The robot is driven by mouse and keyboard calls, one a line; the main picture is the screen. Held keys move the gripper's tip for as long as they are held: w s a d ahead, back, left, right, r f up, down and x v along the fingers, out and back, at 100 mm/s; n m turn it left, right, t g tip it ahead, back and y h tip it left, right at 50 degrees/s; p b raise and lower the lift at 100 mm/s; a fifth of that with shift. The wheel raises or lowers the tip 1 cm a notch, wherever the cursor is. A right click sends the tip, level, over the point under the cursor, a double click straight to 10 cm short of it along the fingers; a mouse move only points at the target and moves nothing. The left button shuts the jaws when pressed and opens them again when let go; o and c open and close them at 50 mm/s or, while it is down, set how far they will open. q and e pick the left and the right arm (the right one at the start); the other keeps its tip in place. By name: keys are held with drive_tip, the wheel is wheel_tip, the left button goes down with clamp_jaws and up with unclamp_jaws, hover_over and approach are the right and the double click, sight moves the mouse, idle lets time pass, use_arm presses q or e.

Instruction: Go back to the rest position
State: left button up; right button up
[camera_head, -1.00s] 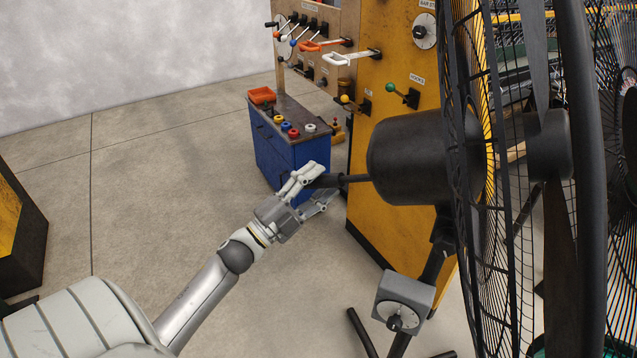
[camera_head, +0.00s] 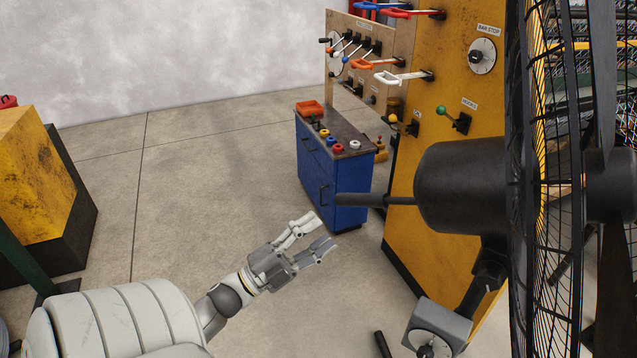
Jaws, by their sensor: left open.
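My left gripper (camera_head: 318,232) is in the lower middle of the head view, its two fingers spread apart with nothing between them. It hangs in the air in front of the blue cabinet (camera_head: 345,192), below and left of the dark rod (camera_head: 362,201) that sticks out from the back of the fan motor (camera_head: 462,187). The fingers are apart from the rod. My left arm comes in from the lower left, bent close to my body. My right gripper is not in view.
A large black caged fan (camera_head: 545,150) fills the right side, with a grey control box (camera_head: 437,330) on its stand. Behind it stands a yellow panel (camera_head: 425,80) with levers. A yellow-and-black block (camera_head: 35,175) is at the left. The concrete floor (camera_head: 200,200) between is clear.

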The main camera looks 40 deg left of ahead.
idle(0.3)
use_arm(q)
wheel_tip(320, 180, down, 21)
drive_tip(key=a+n+g+y, duration=0.2)
drive_tip(key=n+g+y, duration=0.2)
drive_tip(key=n+y, duration=0.4)
drive_tip(key=s+d+f+n+g, duration=0.2)
drive_tip(key=s+f+g, duration=0.1)
drive_tip(key=f, duration=0.6)
drive_tip(key=s+d+f+n+g, duration=0.2)
drive_tip(key=s+f, duration=0.1)
drive_tip(key=f, duration=0.6)
drive_tip(key=s+d+f+n+g, duration=0.1)
drive_tip(key=s+d+f+g, duration=0.3)
drive_tip(key=s+f, duration=0.3)
drive_tip(key=s+d+f+n+g+h, duration=0.1)
drive_tip(key=s+d+f+g, duration=0.2)
drive_tip(key=s+f, duration=0.3)
drive_tip(key=s+d+f+n+g, duration=0.1)
drive_tip(key=s+d+f+g, duration=0.3)
drive_tip(key=s, duration=1)
wheel_tip(320, 180, down, 4)
drive_tip(key=shift+s+d+r+g+h, duration=0.15)
drive_tip(key=shift+d+g+h, duration=0.2)
drive_tip(key=shift+d, duration=0.65)
